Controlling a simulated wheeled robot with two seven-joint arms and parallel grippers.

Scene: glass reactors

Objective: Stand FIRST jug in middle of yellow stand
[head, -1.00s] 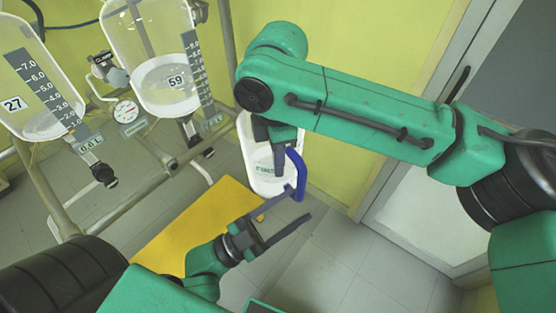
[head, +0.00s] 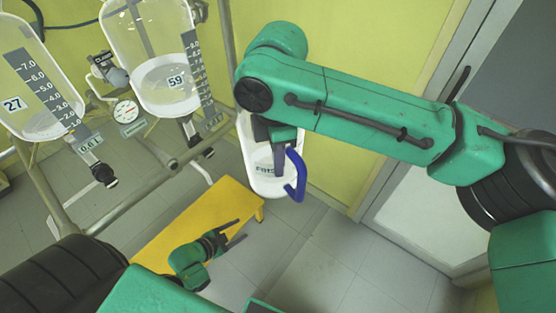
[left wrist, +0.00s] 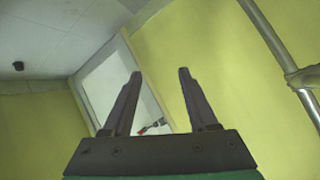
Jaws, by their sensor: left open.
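The FIRST jug (head: 262,182) is a pale, see-through vessel with a blue handle (head: 297,178) on its right side. My right gripper (head: 279,160) is at the jug's upper right, by the handle, and appears shut on it; its fingertips are partly hidden. The jug hangs beneath my right arm. The yellow stand (head: 165,240) is a low table on the floor, left of and below the jug in the head view, with a bare top apart from my arm in front. My left gripper (head: 242,229) is open and empty, over the stand's right side; its fingers also show in the left wrist view (left wrist: 160,73).
A glass reactor marked 59 (head: 168,80) and one marked 27 (head: 35,100) hang on a metal pipe frame (head: 150,188) at the left. A door (head: 415,200) is at the right. Tiled floor (head: 335,255) lies open right of the stand.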

